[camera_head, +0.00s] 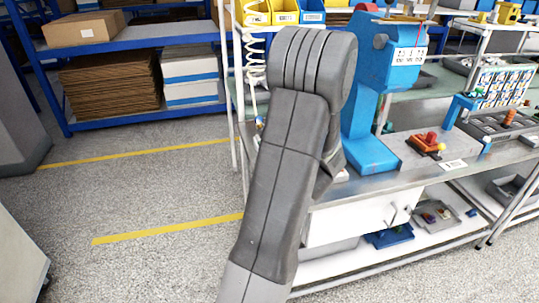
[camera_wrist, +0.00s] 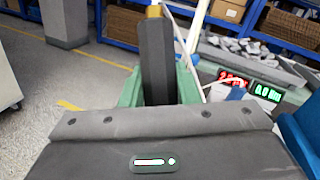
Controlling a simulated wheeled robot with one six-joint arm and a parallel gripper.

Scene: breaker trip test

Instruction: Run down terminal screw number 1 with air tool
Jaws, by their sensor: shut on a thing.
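My gripper (camera_wrist: 155,28) is at the top middle of the wrist view, its dark fingers closed together and pointing away. A small yellow piece (camera_wrist: 153,11) shows at the fingertips, with a thin white line curving off to the right beside it. It looks like part of the air tool; the rest is hidden behind the fingers. In the head view my own arm hides my gripper. A red, orange and yellow device (camera_head: 427,144) sits on the bench. Terminal screw number 1 cannot be made out in either view.
A blue press-like machine (camera_head: 372,120) stands on the workbench right of my arm. A white coiled hose (camera_head: 251,60) hangs at the bench's left post.

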